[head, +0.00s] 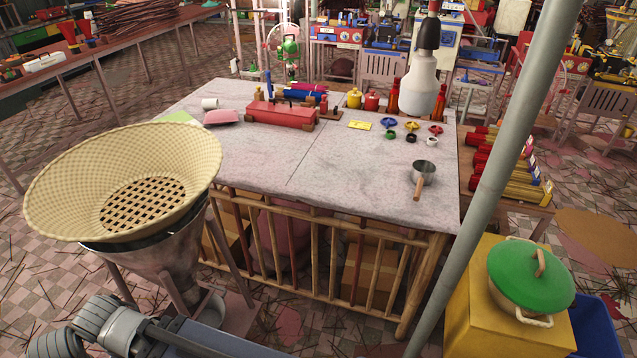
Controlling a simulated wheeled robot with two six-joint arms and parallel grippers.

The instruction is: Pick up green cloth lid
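The green cloth lid (518,268) is a round green cover with a tan loop handle on top. It sits on a round, light-coloured pot (513,303) with rope-like handles, at the lower right of the head view. The lid covers the pot's opening, so its inside is hidden. The pot stands on a yellow block (472,310). Grey links of my own arm show at the bottom left, far from the lid. Neither gripper can be made out in the view.
A slanting grey pole (487,190) rises just left of the yellow block. A blue bin (597,328) is beside it on the right. A grey-topped table (330,180) holds a small pan (424,171) and tools. A large woven basket (60,190) stands at left.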

